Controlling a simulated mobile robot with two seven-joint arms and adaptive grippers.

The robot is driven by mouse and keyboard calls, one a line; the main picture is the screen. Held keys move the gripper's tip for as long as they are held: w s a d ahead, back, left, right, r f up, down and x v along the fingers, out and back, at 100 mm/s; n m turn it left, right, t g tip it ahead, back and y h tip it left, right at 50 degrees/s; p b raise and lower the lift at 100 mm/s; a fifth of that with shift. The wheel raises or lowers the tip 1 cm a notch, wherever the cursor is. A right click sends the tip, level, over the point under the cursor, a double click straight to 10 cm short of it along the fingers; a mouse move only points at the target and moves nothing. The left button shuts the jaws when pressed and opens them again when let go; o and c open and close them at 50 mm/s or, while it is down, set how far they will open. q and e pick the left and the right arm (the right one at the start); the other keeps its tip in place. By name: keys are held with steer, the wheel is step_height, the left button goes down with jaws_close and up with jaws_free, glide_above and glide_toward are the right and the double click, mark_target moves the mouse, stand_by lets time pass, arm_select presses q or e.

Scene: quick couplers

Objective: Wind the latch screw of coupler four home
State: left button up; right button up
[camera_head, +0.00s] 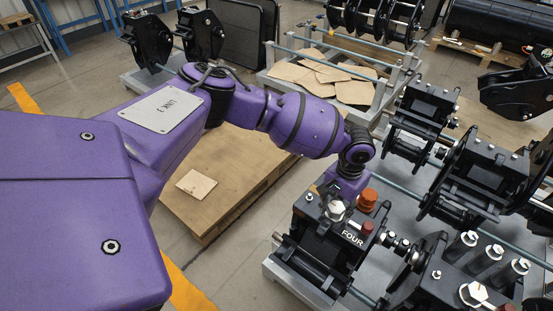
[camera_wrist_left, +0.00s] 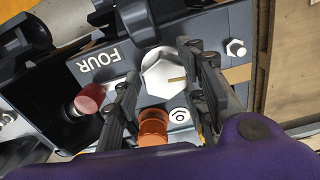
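Coupler four (camera_head: 318,243), a black block lettered FOUR, sits at the front of the rack; its top face (camera_wrist_left: 115,85) fills much of the left wrist view. The large silver hex screw head (camera_head: 336,211) stands on that top face and also shows in the left wrist view (camera_wrist_left: 163,73), with a small tan mark line. My left gripper (camera_head: 338,200) reaches down over it. In the wrist view its two dark fingers (camera_wrist_left: 160,60) straddle the head, very close to its sides; I see no clear grip. The lower part of the screw is hidden. My right gripper is not in view.
An orange-brown cap (camera_head: 367,199) and a red knob (camera_head: 366,228) stand close beside the screw head; a small nut (camera_wrist_left: 236,48) is also near. Other black couplers (camera_head: 480,165) crowd the rack on the right. A wooden pallet (camera_head: 225,190) lies on the left.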

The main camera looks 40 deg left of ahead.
arm_select(q)
steer(key=c, duration=0.5)
steer(key=shift+d, duration=0.1)
steer(key=shift+c, duration=1)
steer(key=shift+m, duration=0.3)
